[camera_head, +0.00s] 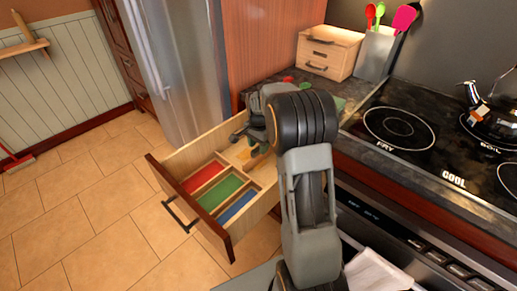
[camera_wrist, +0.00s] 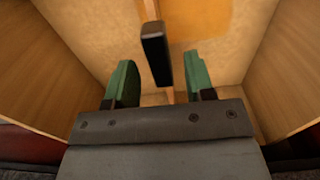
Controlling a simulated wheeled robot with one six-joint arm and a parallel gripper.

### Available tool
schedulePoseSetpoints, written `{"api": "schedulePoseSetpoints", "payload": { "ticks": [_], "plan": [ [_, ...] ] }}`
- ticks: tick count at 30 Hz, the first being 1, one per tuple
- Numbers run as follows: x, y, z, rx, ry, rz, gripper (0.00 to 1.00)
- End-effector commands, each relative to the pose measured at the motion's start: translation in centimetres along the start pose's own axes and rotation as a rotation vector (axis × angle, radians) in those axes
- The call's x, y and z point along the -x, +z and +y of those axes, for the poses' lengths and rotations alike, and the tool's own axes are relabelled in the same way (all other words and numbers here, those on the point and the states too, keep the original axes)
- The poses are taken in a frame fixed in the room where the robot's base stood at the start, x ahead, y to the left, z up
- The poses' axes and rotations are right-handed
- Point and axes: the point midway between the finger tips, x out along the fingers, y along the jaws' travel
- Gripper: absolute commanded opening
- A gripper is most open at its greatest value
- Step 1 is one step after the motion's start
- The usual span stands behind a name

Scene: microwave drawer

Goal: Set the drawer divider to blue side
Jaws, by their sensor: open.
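The wooden drawer (camera_head: 228,247) stands pulled out, with red (camera_head: 204,176), green (camera_head: 221,192) and blue (camera_head: 238,206) strips in its front part. My gripper (camera_head: 243,137) is over the rear part of the drawer. In the wrist view, my gripper (camera_wrist: 160,80) is open, with a green finger on each side. A thin wooden divider with a dark block-shaped handle (camera_wrist: 156,54) lies between and just beyond the fingers, not held. An orange patch (camera_wrist: 202,20) shows on the drawer floor right of it. My arm hides part of the drawer's rear in the head view.
The drawer has a dark front with a black handle (camera_head: 180,214). A counter and stove (camera_head: 410,140) are at the right, with a wooden box (camera_head: 328,52) and utensil holder (camera_head: 377,52) behind. A fridge (camera_head: 180,70) stands behind the drawer.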

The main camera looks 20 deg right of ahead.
Motion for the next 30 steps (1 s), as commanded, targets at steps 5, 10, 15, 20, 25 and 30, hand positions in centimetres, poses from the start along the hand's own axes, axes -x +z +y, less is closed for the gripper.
{"api": "schedulePoseSetpoints", "payload": {
  "ticks": [5,10,15,20,25,30],
  "plan": [
    [-1.17,0.01,0.01,0.000,0.000,0.000,0.49],
    [-1.41,0.01,0.01,0.000,0.000,0.000,0.49],
    [-1.40,0.01,0.01,0.000,0.000,0.000,0.49],
    [-1.39,0.01,0.01,0.000,0.000,0.000,0.36],
    [-1.39,0.01,0.01,0.001,0.000,0.000,0.19],
    [-1.38,0.01,0.01,0.000,0.000,0.000,0.03]
  ]
}}
